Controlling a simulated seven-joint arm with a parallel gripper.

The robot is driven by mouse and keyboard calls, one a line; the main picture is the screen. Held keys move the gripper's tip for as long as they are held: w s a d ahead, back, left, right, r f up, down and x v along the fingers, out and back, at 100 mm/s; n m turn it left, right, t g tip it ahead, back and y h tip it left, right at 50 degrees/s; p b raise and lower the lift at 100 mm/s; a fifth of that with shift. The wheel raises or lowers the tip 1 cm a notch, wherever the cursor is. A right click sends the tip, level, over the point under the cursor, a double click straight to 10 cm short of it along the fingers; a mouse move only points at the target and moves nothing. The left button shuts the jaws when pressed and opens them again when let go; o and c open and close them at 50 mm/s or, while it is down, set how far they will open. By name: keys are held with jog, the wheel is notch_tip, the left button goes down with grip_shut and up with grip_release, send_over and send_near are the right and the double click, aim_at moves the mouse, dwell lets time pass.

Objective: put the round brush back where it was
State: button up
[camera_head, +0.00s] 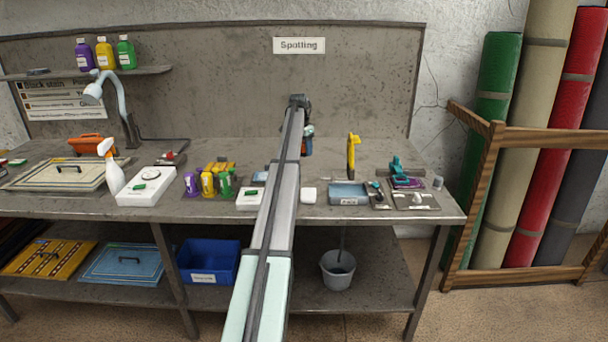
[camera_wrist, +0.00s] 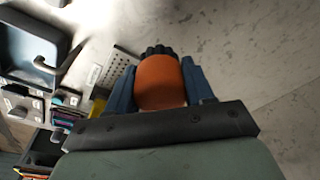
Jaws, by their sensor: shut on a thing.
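My gripper (camera_wrist: 160,80) is shut on an orange rounded piece with a black, ribbed end, apparently the round brush (camera_wrist: 161,84). Its blue fingers press on both sides of it in the wrist view. My arm hides part of the bench there. I cannot tell which spot on the bench belongs to the brush.
The bench (camera_head: 330,150) has a blue-grey tray (camera_head: 348,200), an upright yellow tool (camera_head: 351,155), small plates with tools (camera_head: 415,201) and a teal tool (camera_head: 398,170) on the right. A white block (camera_head: 309,195) and coloured bottles (camera_head: 208,184) stand nearer the middle. A perforated plate (camera_wrist: 120,66) shows in the wrist view.

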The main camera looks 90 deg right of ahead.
aim_at(305, 175)
notch_tip(305, 175, down, 10)
jog(key=shift+r, duration=0.15)
dwell(0.4)
jog(key=o, duration=1)
jog(key=r, duration=0.4)
jog(key=a+r, duration=0.1)
jog(key=r, duration=0.3)
jog(key=w+r, duration=0.1)
jog(key=r, duration=0.3)
jog(key=shift+w+a, duration=0.1)
jog(key=shift+a, duration=0.1)
